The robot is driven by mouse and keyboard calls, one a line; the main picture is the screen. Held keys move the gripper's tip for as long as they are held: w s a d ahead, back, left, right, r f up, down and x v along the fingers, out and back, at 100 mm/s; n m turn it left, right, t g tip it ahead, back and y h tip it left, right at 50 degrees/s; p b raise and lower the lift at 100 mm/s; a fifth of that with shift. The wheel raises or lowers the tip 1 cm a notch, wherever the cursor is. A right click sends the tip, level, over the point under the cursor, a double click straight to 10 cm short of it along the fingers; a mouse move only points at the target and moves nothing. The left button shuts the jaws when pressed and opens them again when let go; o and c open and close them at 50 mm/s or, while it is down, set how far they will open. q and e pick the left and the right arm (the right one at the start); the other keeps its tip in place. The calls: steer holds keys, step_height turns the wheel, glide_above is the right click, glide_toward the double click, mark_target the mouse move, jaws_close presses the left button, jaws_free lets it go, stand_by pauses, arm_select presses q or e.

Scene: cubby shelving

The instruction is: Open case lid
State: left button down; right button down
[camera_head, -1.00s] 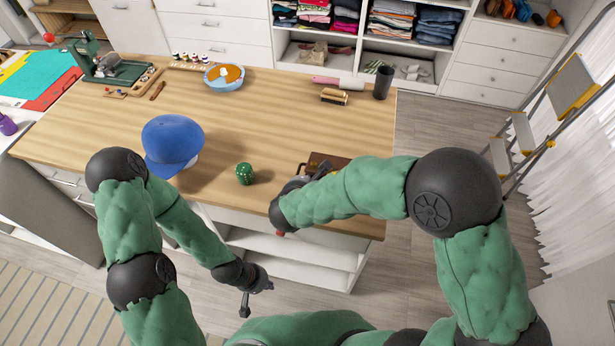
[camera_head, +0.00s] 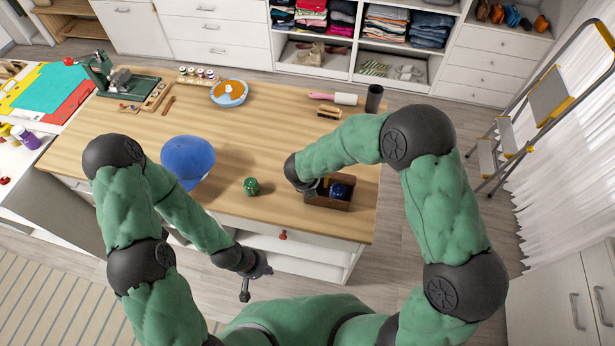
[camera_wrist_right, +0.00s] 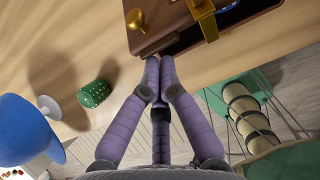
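The case (camera_head: 328,205) is a small brown wooden box near the front right edge of the table. In the head view its top looks open, with something dark blue inside. In the right wrist view the case (camera_wrist_right: 150,38) shows brown panels, gold fittings and a dark gap between lid and body. My right gripper (camera_wrist_right: 160,60) has its fingertips nearly together at the case's near edge; nothing is visible between them. In the head view the arm mostly hides that gripper. My left gripper (camera_head: 256,284) hangs empty in front of the table, its fingers spread apart.
Left of the case are a green die-like object (camera_head: 251,186) and a blue cap (camera_head: 187,160) on a stand. The middle of the wooden tabletop (camera_head: 240,130) is clear.

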steer(key=shift+g, duration=0.7)
steer(key=w+r+p, duration=0.1)
steer(key=p, duration=0.2)
steer(key=w+d+r+p, duration=0.1)
steer(key=w+r+p, duration=0.1)
steer(key=p, duration=0.1)
steer(key=shift+w+d+r+p, duration=0.25)
steer(key=shift+w+p, duration=0.35)
steer(key=shift+p, duration=0.1)
steer(key=shift+w+d+r+p, duration=0.2)
steer(key=shift+w+p, duration=0.05)
steer(key=shift+w, duration=0.35)
steer(key=shift+w+d+r+p, duration=0.15)
steer(key=shift+w+d+p, duration=0.1)
steer(key=shift+w, duration=0.35)
steer(key=shift+a, duration=0.1)
